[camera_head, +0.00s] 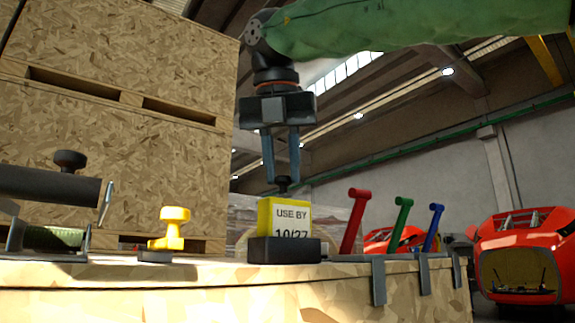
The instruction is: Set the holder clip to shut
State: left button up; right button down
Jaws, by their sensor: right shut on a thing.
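At the left, a dark cylindrical part (48,186) with a black knob sits above a cradle holding a green ribbed cylinder (50,238). A thin metal strip (105,203) stands tilted at its right end. I cannot tell for certain which part is the holder clip. My left gripper is out of view.
A yellow knobbed piece (173,228) stands on the wooden bench (200,274) between cradle and block. Red (354,222), green (400,222) and blue (433,228) handles rise at the right edge. Large wooden crates (120,150) stand behind; red nosecones (515,255) stand farther right.

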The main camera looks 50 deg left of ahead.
jog(key=shift+r, duration=0.15)
jog(key=c, duration=1.3)
grip_release()
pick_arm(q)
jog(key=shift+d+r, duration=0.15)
pick_arm(e)
jog(key=shift+o, duration=0.3)
jog(key=shift+s, duration=0.1)
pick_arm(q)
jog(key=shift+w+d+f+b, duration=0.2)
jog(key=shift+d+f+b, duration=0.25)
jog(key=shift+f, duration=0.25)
pick_arm(e)
jog(key=v, duration=0.7)
jog(key=shift+r, duration=0.3)
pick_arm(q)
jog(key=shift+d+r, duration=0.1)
pick_arm(e)
jog(key=shift+s+d, duration=0.1)
